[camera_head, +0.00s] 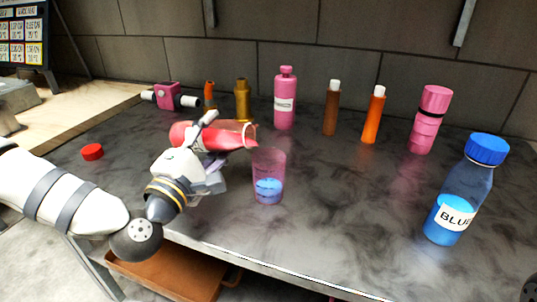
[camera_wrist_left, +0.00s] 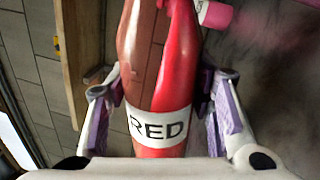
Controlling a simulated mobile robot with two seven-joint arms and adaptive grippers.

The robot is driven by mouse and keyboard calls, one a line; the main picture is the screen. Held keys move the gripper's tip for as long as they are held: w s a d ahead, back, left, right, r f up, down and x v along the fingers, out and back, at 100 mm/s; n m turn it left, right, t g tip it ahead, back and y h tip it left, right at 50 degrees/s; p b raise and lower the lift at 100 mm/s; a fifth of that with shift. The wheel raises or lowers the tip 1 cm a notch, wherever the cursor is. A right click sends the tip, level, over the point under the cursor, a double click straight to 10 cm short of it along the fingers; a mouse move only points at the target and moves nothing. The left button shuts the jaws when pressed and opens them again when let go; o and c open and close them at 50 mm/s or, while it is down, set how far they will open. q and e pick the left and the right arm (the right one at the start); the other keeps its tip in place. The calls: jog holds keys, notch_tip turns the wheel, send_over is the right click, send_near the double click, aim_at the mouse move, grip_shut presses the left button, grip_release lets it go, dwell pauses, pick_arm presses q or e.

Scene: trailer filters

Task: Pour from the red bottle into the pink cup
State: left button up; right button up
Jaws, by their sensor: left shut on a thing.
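The red bottle (camera_head: 232,138) lies almost horizontal in the air in the head view, its open end pointing right, just above the left rim of the pink cup. My left gripper (camera_head: 210,152) is shut around it. In the left wrist view, the bottle's RED label (camera_wrist_left: 160,128) sits between the purple-padded fingers, and red liquid lies along one side of the bottle. The pink see-through cup (camera_head: 268,168) stands upright on the table with blue liquid (camera_head: 268,190) in its lower part. I see no clear stream between bottle and cup.
A red cap (camera_head: 92,152) lies on the grey table (camera_head: 340,220) at the left. A blue bottle (camera_head: 462,195) stands at the right. Pink, brown and orange bottles and a pink dumbbell-like object (camera_head: 168,96) stand along the back. The table's middle right is clear.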

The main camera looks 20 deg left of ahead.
pick_arm(q)
jog(key=shift+d+r+m+p, duration=0.2)
jog(key=shift+r+m+p, duration=0.65)
jog(key=shift+m, duration=0.25)
pick_arm(e)
jog(key=shift+w+r+t, duration=0.3)
jog(key=shift+w+r, duration=0.55)
jog(key=shift+r, duration=0.15)
dwell(1.2)
